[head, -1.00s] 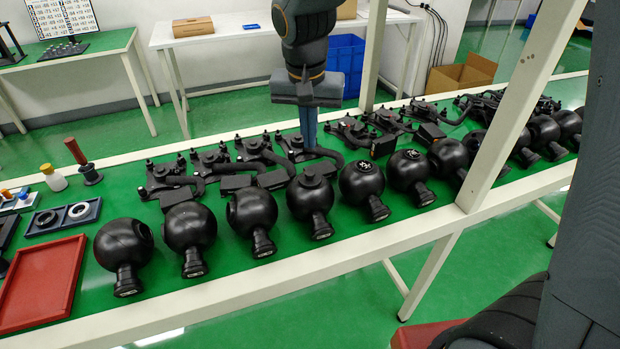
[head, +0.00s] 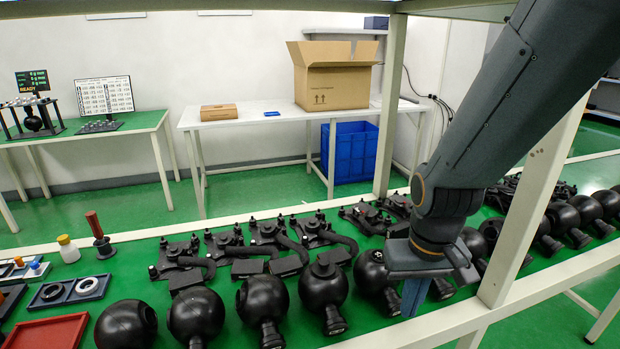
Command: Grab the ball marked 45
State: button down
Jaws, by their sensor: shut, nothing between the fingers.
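Several black balls with short necks stand in a row along the front of the green-topped bench. Among them are one at the left (head: 195,315), one in the middle (head: 323,290) and one just left of my gripper (head: 372,272). Small pale labels show on the necks, but I cannot read them, so I cannot tell which ball is marked 45. My gripper (head: 414,298) points down with its blue-grey fingers shut and empty. It is beside the ball on its left and partly hides another ball behind it. I cannot tell if it touches either.
Black bracket assemblies (head: 188,262) lie in a row behind the balls. A white post (head: 535,190) rises right of my gripper, and another (head: 390,120) stands behind. A red tray (head: 45,333) and a red-handled tool (head: 100,236) are at the left. A cardboard box (head: 333,75) sits on the back table.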

aim_at(324, 296)
jog(key=k, duration=1.3)
jog(key=u, duration=0.85)
jog(key=i, duration=1.3)
jog(key=u, duration=0.15)
